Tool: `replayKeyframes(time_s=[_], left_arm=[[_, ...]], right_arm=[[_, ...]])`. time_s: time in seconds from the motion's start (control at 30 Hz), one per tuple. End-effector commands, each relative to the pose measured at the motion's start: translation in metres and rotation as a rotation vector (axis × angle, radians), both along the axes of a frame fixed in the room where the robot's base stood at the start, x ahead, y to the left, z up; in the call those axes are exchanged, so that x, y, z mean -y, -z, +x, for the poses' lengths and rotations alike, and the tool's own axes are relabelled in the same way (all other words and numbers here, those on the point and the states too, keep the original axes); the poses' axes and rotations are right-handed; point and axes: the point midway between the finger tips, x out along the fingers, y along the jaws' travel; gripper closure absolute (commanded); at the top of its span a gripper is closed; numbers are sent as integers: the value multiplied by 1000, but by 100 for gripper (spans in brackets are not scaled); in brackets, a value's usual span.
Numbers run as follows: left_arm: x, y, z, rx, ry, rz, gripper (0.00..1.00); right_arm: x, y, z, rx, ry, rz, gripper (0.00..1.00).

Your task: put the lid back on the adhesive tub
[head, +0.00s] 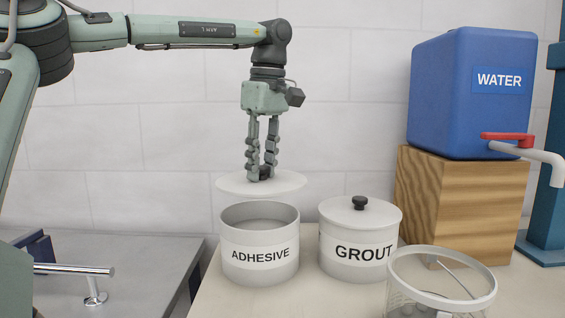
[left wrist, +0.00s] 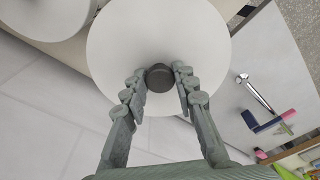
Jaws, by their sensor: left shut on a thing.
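The adhesive tub (head: 259,268) stands open on the worktop, a light grey cylinder labelled ADHESIVE. My left gripper (head: 262,174) is shut on the dark knob of a round white lid (head: 229,183). In the head view the lid is held roughly level, above and slightly behind the tub's open rim, apart from it. The left wrist view shows the lid (left wrist: 120,45) from above, with the knob between the fingertips (left wrist: 160,78). The tub is not clearly seen in that view. My right gripper is out of view.
The lidded grout tub (head: 355,265) stands close to the right. A clear bucket (head: 440,280) is in front of it. A blue water container (head: 465,110) with a red-handled tap sits on a wooden block (head: 450,200). A lower grey surface (head: 130,255) with a chrome handle (head: 85,270) is at left.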

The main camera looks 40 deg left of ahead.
Motion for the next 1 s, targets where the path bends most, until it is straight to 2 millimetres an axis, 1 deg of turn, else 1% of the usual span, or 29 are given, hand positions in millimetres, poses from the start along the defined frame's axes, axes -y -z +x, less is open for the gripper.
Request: replayKeyframes(time_s=[0.03, 0.1, 0.2, 0.37, 0.7, 0.73, 0.83, 1.0], left_arm=[[-10, -2, 2, -2, -25, 2, 100], [-19, -1, 4, -3, -50, 6, 100], [-25, 2, 5, -5, -66, 10, 100], [-27, 12, 5, -5, -68, 11, 100], [-26, 44, 5, -5, -68, 10, 100], [-26, 46, 5, -4, -68, 10, 100], [-26, 52, 5, -3, -68, 10, 100], [-26, 60, 5, -4, -67, 10, 100]], right_arm=[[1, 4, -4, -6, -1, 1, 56], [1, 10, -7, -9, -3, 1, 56], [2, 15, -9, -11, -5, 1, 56], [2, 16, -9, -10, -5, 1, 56], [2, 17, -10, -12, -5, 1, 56], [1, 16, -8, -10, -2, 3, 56], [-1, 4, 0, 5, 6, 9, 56], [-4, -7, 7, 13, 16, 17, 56]])
